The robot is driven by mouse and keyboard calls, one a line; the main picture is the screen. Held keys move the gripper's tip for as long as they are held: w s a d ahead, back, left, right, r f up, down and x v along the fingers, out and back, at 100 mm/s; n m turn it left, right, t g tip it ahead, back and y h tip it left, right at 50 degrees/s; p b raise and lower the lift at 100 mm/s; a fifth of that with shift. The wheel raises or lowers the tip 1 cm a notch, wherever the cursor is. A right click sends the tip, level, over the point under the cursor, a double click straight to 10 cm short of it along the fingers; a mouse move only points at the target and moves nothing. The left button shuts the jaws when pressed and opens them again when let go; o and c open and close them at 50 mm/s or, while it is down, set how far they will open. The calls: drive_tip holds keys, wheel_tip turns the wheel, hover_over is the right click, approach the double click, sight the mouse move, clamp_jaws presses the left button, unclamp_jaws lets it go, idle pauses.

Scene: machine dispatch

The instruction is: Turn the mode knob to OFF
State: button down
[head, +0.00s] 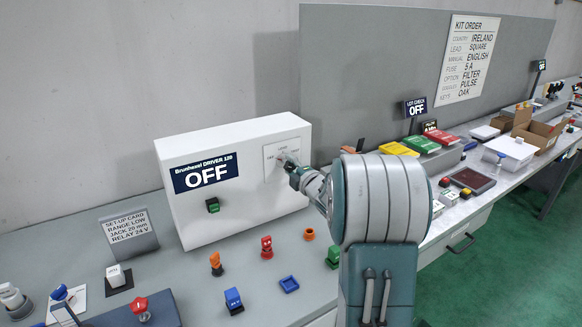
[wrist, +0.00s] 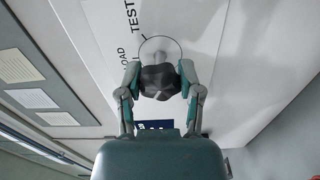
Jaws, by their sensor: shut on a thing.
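The white driver box (head: 245,200) stands on the grey bench in the head view. Its dark display (head: 206,173) reads OFF. A labelled knob plate (head: 275,158) is on the box's front, at the upper right. My gripper (head: 288,164) is at this plate and hides most of the knob there. In the wrist view the dark, lobed mode knob (wrist: 160,82) sits between the two fingers of my gripper (wrist: 160,76), which are shut on it. The labels TEST and LOAD show beside the knob's ring. I cannot tell which label the knob points to.
A green button (head: 212,205) is lower on the box front. A set-up card (head: 129,231) stands left of the box. Coloured boxes (head: 420,144) and a kit order board (head: 468,60) are at right.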

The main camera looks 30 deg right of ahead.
drive_tip(key=shift+c, duration=1.3)
unclamp_jaws()
drive_tip(key=shift+a+f, duration=0.1)
drive_tip(key=shift+f, duration=0.25)
drive_tip(key=shift+r, duration=0.15)
drive_tip(key=s, duration=1.1)
drive_tip(key=shift+s+a, duration=0.4)
